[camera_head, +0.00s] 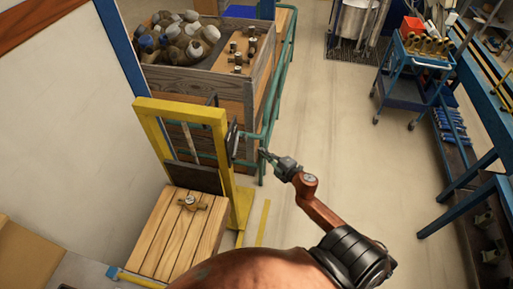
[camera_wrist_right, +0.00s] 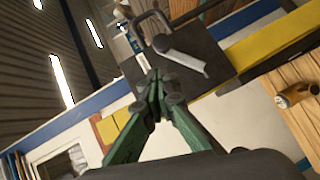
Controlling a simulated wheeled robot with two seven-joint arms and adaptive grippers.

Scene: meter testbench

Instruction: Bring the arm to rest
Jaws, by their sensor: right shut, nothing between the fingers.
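My right arm (camera_head: 320,208) reaches up from the bottom of the head view. Its gripper (camera_head: 264,153) is in front of the yellow frame (camera_head: 138,128), close to the dark plate (camera_head: 232,138) on the frame's right post. In the right wrist view the green fingers of the gripper (camera_wrist_right: 158,82) meet at their tips, with nothing between them. The dark plate with its grey lever (camera_wrist_right: 182,54) and a loop handle shows just beyond the tips; I cannot tell whether they touch. My left gripper is not in view.
A brass meter (camera_head: 191,202) stands on the slatted wooden bench (camera_head: 165,235); it also shows in the wrist view (camera_wrist_right: 290,97). Behind the frame is a wooden crate (camera_head: 220,88) of meters. A blue cart (camera_head: 405,90) and blue workbench (camera_head: 480,90) stand right. The middle floor is clear.

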